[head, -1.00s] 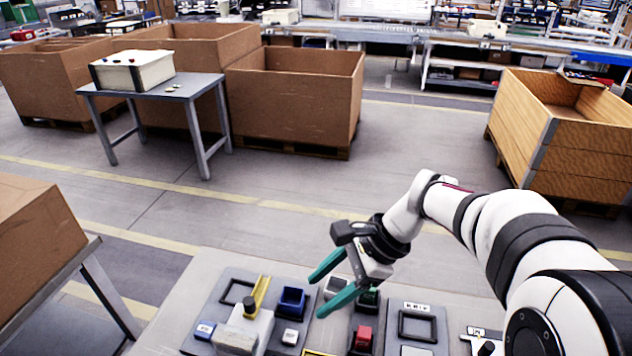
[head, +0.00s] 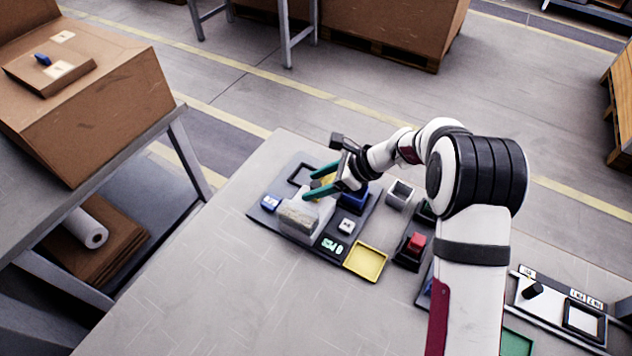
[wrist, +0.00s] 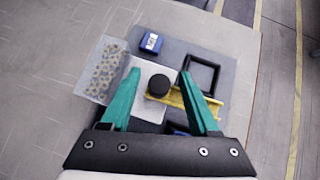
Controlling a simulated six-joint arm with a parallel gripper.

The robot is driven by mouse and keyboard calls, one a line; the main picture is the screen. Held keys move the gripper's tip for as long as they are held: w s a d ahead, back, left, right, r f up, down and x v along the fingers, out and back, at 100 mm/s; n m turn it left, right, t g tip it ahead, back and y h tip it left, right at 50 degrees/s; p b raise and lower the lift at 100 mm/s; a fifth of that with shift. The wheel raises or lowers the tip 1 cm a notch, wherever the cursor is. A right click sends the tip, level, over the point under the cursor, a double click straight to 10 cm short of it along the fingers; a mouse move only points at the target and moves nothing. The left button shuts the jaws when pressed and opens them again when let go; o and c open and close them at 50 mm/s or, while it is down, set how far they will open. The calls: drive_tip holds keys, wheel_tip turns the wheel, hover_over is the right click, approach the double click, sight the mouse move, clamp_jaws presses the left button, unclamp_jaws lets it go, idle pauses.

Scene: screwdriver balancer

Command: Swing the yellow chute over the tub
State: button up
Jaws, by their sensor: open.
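The yellow chute (head: 327,180) shows only in part in the head view, behind my gripper's fingers. In the wrist view the yellow chute (wrist: 178,97) lies beside a round black knob (wrist: 158,86) on a white block, partly behind the right finger. My gripper (head: 309,186) is open above this station. In the wrist view my gripper (wrist: 158,72) has its teal fingers on either side of the knob, with nothing visibly held. A blue open bin (head: 353,200) stands right of the chute. A black square frame (wrist: 202,74) lies beyond it. I cannot tell which is the tub.
A block with a speckled top (wrist: 105,68) stands left of the fingers. A small blue box (wrist: 151,42) is at the board's far edge. The table's near left is clear.

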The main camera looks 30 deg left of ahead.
drive_tip(key=shift+a+f, duration=0.1)
drive_tip(key=shift+f, duration=0.05)
clamp_jaws()
idle(1.4)
